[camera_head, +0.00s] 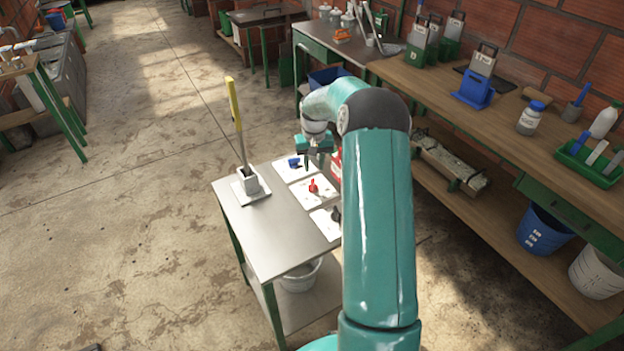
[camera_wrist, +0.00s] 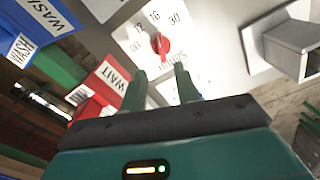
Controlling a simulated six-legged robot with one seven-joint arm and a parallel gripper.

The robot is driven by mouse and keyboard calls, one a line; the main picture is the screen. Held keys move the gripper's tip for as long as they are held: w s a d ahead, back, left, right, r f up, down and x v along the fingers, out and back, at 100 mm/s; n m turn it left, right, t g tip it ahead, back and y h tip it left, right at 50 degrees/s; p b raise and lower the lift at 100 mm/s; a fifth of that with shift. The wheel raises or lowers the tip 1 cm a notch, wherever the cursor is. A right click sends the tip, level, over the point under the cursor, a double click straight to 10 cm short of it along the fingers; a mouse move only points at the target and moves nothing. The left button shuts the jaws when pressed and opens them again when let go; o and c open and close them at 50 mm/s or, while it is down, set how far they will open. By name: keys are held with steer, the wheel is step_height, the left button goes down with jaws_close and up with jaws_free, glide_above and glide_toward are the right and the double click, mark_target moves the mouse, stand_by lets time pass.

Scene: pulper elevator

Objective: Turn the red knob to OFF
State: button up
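The red knob (camera_head: 313,187) sits on a white dial plate (camera_head: 322,196) on the metal table, between a blue knob and a dark one. In the wrist view the red knob (camera_wrist: 160,44) shows clearly, with numbers such as 16 and 30 around it. My gripper (camera_head: 315,146) is above the table's far end, near the blue knob in the picture. In the wrist view my gripper (camera_wrist: 160,86) is open and empty, its fingers apart and short of the red knob.
The blue knob (camera_head: 294,163) and dark knob (camera_head: 335,214) have their own white plates. A yellow-handled lever (camera_head: 236,115) stands on the table's left. A long workbench (camera_head: 500,110) runs along the right.

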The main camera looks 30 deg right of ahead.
mark_target(313, 181)
step_height(313, 181, down, 7)
steer(key=shift+w+a+f, duration=0.1)
steer(key=shift+w, duration=0.05)
steer(key=shift+c, duration=0.2)
jaws_close()
